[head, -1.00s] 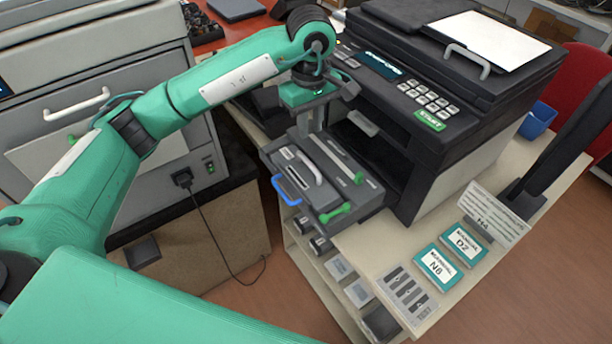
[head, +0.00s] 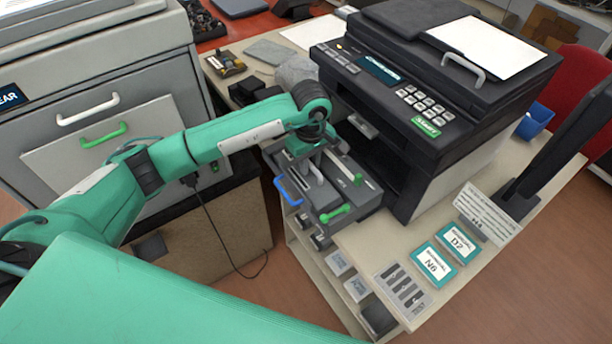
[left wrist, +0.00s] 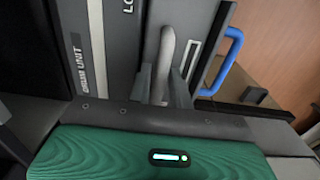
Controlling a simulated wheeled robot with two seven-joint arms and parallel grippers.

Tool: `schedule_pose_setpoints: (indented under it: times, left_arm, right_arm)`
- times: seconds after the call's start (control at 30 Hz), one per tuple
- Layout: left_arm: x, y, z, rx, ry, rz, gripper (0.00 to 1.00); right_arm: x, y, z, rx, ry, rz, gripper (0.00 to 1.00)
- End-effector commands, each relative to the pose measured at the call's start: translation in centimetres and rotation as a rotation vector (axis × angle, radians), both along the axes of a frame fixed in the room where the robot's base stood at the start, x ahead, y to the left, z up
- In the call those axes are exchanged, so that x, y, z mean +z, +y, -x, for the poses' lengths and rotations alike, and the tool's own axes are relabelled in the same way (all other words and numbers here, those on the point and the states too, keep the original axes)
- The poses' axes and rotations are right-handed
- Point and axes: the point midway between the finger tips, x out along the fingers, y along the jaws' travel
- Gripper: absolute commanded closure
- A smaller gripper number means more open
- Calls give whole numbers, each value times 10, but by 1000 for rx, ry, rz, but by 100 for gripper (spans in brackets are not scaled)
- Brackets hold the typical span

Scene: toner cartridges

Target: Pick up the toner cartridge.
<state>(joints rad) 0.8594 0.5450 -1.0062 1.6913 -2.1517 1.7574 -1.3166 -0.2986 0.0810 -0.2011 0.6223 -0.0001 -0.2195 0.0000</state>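The toner cartridge, a dark grey piece with a light grey handle (head: 315,171), lies in the pulled-out printer drawer (head: 352,202). In the left wrist view the handle (left wrist: 166,55) stands up between the two grey fingers of my left gripper (left wrist: 162,86). My left gripper (head: 317,158) points down over the drawer in the head view. The fingers stand on both sides of the handle, but whether they press on it I cannot tell. Part of the cartridge is hidden under the gripper. My right gripper is not in view.
The black printer (head: 430,110) stands close to the right of the gripper. A blue handle (head: 287,191) is on the drawer's left, also in the wrist view (left wrist: 228,62). A green lever (head: 335,214) is at its front. A dark "DRUM UNIT" part (left wrist: 80,50) lies beside the cartridge.

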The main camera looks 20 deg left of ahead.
Motion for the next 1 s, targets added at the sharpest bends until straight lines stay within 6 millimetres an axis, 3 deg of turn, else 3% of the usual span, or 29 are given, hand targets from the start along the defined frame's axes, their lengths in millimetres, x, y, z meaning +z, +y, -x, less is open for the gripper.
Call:
schedule_pose_setpoints:
  times: [0.3,0.4,0.43,1.0]
  left_arm:
    - [-6,0,0,0,-2,-1,79]
    - [-6,0,0,0,-1,0,99]
    - [-6,0,0,0,-1,-1,100]
    - [-5,0,0,0,-1,0,100]
  right_arm:
    - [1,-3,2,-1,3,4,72]
    - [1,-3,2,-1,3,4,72]
    - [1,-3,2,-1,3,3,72]
    - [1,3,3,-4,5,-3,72]
